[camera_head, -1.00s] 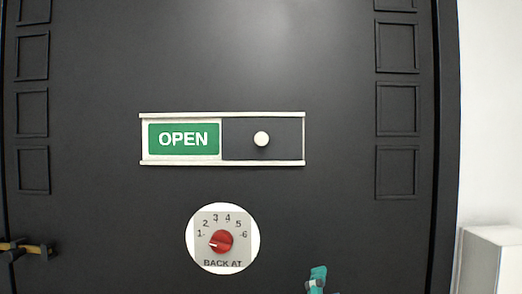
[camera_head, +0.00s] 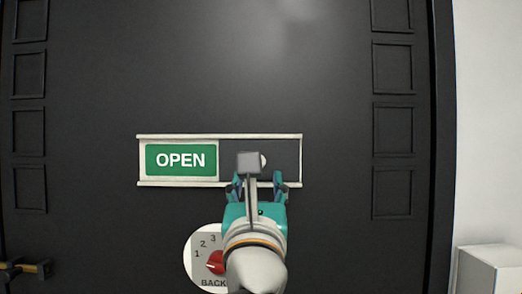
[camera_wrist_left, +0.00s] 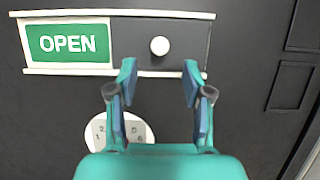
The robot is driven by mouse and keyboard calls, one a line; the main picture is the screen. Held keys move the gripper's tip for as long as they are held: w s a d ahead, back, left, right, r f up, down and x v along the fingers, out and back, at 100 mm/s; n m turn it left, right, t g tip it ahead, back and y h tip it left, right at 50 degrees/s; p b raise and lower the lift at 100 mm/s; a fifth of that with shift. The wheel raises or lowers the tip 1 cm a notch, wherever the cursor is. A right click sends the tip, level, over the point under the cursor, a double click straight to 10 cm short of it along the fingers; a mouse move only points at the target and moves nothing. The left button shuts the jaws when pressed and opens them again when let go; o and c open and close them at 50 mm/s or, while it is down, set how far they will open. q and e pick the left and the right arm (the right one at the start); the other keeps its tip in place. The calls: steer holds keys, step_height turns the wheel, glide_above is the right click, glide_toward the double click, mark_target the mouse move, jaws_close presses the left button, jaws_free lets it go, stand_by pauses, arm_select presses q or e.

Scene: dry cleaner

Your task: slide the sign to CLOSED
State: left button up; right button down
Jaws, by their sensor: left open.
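The sign (camera_head: 180,184) is a pale-framed horizontal slider on the dark door. Its left part shows a green OPEN panel (camera_head: 180,160), also in the left wrist view (camera_wrist_left: 68,43). Its right part is a dark plate with a round white knob (camera_wrist_left: 159,46). In the head view the knob (camera_head: 263,160) is partly hidden by my gripper. My left gripper (camera_head: 259,181) is open, its fingers pointing up at the sign's lower rail. In the left wrist view the gripper's fingertips (camera_wrist_left: 159,68) stand apart, just below and to either side of the knob, with nothing between them. My right gripper is not in view.
A BACK AT dial (camera_head: 200,270) with a red pointer knob (camera_head: 215,262) is below the sign, partly hidden by my arm. A door handle (camera_head: 25,268) is at the lower left. A white box (camera_head: 490,268) stands at the lower right.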

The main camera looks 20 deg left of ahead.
arm_select(q)
steer(key=p+x, duration=0.2)
steer(key=x, duration=0.5)
steer(key=shift+p, duration=0.4)
jaws_close()
